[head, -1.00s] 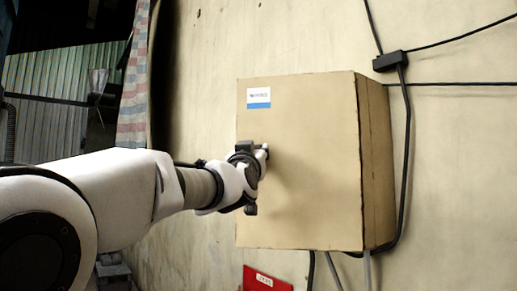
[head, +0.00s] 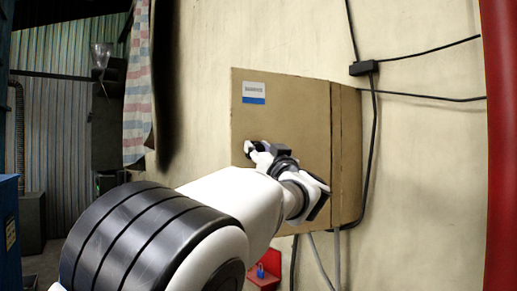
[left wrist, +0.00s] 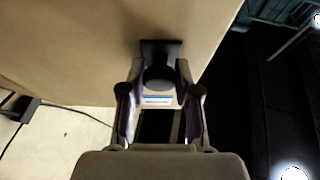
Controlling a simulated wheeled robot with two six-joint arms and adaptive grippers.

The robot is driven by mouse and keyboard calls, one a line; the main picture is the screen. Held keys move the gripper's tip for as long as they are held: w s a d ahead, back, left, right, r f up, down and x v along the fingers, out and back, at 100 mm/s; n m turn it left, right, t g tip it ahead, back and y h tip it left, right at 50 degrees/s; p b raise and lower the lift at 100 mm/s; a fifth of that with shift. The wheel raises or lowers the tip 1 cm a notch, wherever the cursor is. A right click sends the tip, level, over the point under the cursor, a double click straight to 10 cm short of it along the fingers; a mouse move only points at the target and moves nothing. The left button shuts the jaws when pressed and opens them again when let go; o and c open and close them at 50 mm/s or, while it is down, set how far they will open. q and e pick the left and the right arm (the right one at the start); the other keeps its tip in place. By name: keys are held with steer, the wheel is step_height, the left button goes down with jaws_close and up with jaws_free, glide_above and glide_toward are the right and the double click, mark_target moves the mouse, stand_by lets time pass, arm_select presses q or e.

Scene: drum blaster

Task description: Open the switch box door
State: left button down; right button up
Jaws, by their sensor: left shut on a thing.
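The tan switch box (head: 345,150) is mounted on the wall in the head view. Its front door (head: 300,110) carries a white and blue label (head: 254,93) at the upper left. No gap shows along the door's edges from here. My left gripper (head: 256,150) is at the door's left part, below the label. In the left wrist view, its fingers (left wrist: 160,100) are shut around a dark handle (left wrist: 160,52) on the tan door panel. The gripper and arm hide part of the handle and the door's lower middle. My right gripper is not in view.
Black cables and a small junction block (head: 363,68) run on the wall right of the box. A red holder (head: 265,282) sits below the box. A red post (head: 499,150) stands at the right edge. A striped cloth (head: 139,90) hangs at the left.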

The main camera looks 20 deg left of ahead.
mark_target(254, 103)
arm_select(q)
steer(key=shift+a, duration=0.1)
steer(key=c, duration=0.8)
jaws_free()
steer(key=shift+w, duration=0.1)
step_height(254, 103, up, 10)
